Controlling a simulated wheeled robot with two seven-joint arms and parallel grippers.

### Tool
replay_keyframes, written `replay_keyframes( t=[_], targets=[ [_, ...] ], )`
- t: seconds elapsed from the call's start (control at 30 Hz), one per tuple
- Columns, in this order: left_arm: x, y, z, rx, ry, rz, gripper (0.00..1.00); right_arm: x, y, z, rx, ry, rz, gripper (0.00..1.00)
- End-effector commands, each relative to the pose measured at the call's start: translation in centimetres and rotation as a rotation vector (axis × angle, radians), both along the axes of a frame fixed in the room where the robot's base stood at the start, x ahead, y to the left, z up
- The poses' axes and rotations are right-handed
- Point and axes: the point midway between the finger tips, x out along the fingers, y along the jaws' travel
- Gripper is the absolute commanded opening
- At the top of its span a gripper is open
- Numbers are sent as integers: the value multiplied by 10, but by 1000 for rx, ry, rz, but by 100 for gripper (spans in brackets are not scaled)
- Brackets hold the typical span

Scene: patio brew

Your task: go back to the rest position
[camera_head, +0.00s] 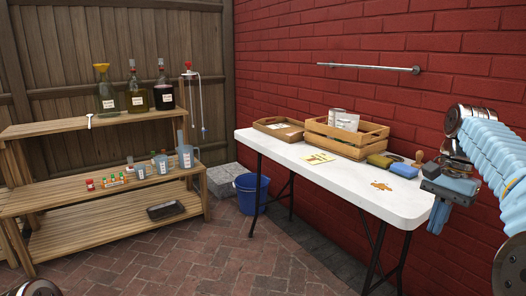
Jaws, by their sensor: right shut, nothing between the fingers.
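My right arm comes in from the right edge, and my right gripper (436,188) hangs over the right end of the white table (300,165). Its fingers are shut with nothing between them. It is apart from the things on the table. Only a small part of my left arm shows at the bottom left corner; the left gripper is out of view.
The table holds a wooden crate (346,145), a shallow tray (279,130), a blue sponge (404,171) and a brown stain (381,186). A wooden shelf (60,197) with bottles and jugs stands left. A blue bucket (251,194) is between. The front brick floor is clear.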

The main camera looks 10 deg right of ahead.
Motion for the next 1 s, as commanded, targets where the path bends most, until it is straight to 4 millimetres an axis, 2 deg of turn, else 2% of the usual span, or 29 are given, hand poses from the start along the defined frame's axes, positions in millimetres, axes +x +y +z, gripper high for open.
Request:
replay_keyframes(
  t=[0.37, 0.57, 0.67, 0.77, 0.8, 0.87, 0.9, 1.0],
  targets=[
    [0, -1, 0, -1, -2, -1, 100, 39, 14, -55, 0, -16, 102, 0],
    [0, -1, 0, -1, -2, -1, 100, 72, 34, -112, 8, -38, 206, 0],
    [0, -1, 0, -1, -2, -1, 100, 89, 50, -152, 16, -55, 272, 0],
    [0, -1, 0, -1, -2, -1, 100, 105, 75, -206, 32, -75, 360, 0],
    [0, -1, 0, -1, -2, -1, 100, 109, 89, -232, 40, -87, 401, 0],
    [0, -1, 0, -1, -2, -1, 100, 113, 112, -273, 56, -107, 465, 0],
    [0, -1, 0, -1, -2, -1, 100, 113, 127, -300, 67, -121, 505, 0],
    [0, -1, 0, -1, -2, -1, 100, 103, 169, -363, 95, -160, 604, 0]
  ],
)
